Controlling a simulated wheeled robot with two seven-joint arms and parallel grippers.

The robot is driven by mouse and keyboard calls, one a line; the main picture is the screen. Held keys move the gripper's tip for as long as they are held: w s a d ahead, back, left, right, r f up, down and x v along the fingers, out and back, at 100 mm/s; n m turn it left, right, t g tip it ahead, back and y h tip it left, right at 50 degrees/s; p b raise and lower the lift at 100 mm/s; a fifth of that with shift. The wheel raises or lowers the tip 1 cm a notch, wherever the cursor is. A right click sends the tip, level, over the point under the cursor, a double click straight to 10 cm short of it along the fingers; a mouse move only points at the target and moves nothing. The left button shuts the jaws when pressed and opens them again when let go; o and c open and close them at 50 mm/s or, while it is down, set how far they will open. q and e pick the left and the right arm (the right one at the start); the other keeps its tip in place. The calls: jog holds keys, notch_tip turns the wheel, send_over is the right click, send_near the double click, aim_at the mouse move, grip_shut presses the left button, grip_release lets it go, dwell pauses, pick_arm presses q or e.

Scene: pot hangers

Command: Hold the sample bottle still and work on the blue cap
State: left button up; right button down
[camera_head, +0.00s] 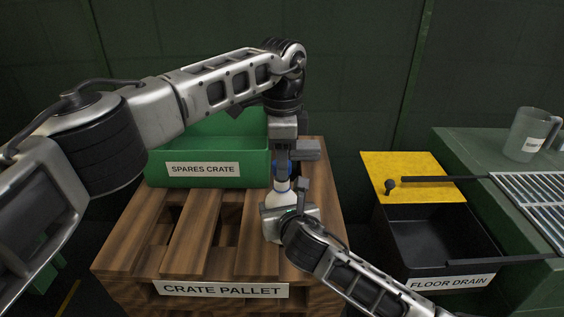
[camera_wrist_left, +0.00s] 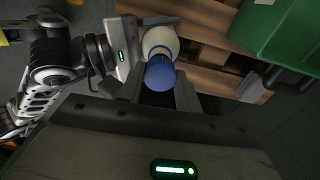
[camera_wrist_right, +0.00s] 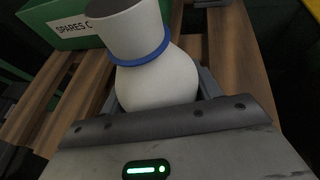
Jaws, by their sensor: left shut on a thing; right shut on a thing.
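The white sample bottle (camera_head: 281,199) stands upright over the pallet, with a blue ring (camera_wrist_right: 146,52) around its neck in the right wrist view. My right gripper (camera_head: 279,213) is shut on the bottle's lower body, which shows between its fingers in the right wrist view. My left gripper (camera_head: 282,171) comes down from above and is shut on the blue cap (camera_wrist_left: 160,73), right over the bottle. The fingers partly hide the cap in the head view.
A green spares crate (camera_head: 166,180) stands at the back of the slatted crate pallet (camera_head: 134,240). To the right is a black floor drain bin (camera_head: 436,236) with a yellow panel (camera_head: 410,166) behind it. A green bench (camera_head: 470,147) holds a grey jug (camera_head: 526,134).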

pick_arm(q)
jog(key=shift+r, duration=1.55)
pick_arm(e)
jog(key=shift+c, duration=1.3)
grip_release()
